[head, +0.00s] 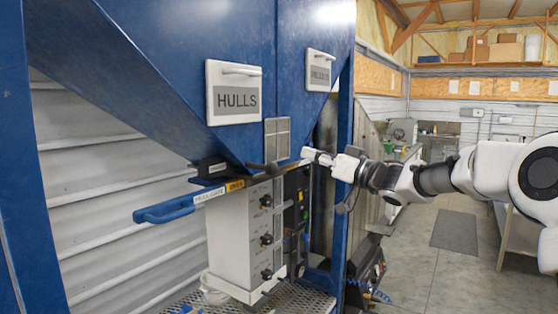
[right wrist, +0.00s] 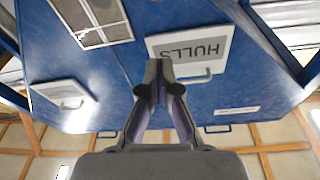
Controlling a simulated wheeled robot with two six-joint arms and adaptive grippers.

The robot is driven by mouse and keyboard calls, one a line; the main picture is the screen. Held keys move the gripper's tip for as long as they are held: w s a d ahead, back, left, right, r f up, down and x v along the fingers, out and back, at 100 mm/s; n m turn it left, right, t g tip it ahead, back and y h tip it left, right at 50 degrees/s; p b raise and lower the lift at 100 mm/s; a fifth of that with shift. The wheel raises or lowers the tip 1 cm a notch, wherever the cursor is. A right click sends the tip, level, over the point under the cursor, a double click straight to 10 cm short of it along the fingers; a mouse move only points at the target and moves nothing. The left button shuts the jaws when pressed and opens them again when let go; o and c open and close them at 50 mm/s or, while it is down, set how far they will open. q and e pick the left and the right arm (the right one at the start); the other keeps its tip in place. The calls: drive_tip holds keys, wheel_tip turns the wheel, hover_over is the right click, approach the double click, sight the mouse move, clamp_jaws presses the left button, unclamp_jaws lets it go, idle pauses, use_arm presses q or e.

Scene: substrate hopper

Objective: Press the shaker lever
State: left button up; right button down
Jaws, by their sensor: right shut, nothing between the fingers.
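My right gripper (head: 308,153) reaches in from the right, beside the lower end of the blue hopper (head: 160,90). In the right wrist view its fingers (right wrist: 159,68) are together and empty, with the hopper's blue wall behind them. A short dark bar (head: 262,166) sticks out at the hopper outlet, a little left of the fingertips and apart from them. A black block (head: 211,168) with a small unreadable label sits farther left. I cannot tell for certain which of these is the shaker lever. My left gripper is not in view.
A blue-handled slide (head: 165,212) juts out left below the outlet. A grey cabinet with black knobs (head: 240,240) stands under it. The HULLS hatch (head: 234,92) and a second hatch (head: 320,70) are above. A blue post (head: 344,180) stands close to my right arm. Open floor lies right.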

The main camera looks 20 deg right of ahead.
drive_tip(key=p+x, duration=0.5)
drive_tip(key=x, duration=0.5)
drive_tip(key=f, duration=0.4)
drive_tip(key=shift+s, duration=0.4)
drive_tip(key=shift+a+f, duration=0.1)
drive_tip(key=shift+a, duration=0.05)
